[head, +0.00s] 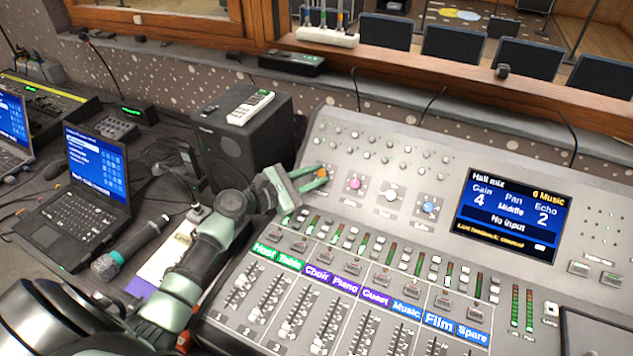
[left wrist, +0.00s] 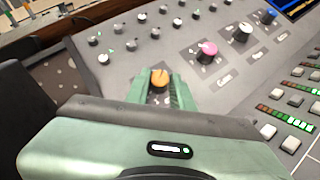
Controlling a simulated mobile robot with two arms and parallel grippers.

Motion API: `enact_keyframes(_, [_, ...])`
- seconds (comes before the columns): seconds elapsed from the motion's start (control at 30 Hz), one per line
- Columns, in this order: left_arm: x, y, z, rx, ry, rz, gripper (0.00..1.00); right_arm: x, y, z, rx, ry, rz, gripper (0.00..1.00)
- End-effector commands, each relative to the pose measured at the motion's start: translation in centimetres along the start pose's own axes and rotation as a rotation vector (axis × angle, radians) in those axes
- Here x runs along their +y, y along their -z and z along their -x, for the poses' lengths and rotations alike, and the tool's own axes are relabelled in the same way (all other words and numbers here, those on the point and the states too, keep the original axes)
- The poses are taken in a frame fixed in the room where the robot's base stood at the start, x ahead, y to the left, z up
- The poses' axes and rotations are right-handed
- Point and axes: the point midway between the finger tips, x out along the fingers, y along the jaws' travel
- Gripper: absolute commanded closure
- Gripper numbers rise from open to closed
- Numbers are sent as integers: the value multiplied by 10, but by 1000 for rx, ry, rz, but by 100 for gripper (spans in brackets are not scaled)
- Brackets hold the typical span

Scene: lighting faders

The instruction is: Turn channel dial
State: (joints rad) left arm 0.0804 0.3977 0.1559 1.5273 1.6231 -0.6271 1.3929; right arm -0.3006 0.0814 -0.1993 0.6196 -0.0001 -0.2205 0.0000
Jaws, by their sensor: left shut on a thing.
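The mixing console (head: 330,139) has a row of coloured dials. The orange dial (head: 321,173) is at the left end of the row. My left gripper (head: 318,177) reaches over the console and is shut on the orange dial, with one green finger on each side of it. The left wrist view shows the orange dial (left wrist: 159,78) between the fingertips. To its right are a pink dial (head: 355,184), a white dial (head: 390,194) and a blue dial (head: 428,207). The screen (head: 512,215) reads Gain 4, Pan Middle, Echo 2 and "No input". My right gripper is not in view.
A black speaker (head: 232,150) stands left of the console, with a white remote-like item on top. Labelled faders (head: 290,310) fill the console's front. A laptop (head: 85,190) and a microphone (head: 125,250) lie at left. A window ledge (head: 440,75) runs behind.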

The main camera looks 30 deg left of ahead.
Motion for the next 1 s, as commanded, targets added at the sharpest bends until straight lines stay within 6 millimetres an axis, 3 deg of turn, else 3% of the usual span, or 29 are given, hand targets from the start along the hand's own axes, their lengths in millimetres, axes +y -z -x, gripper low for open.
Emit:
enact_keyframes(0.43, [9,1,-1,-22,317,-285,100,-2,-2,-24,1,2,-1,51])
enact_keyframes(1.0, [16,-6,-6,-56,723,-639,100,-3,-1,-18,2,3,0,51])
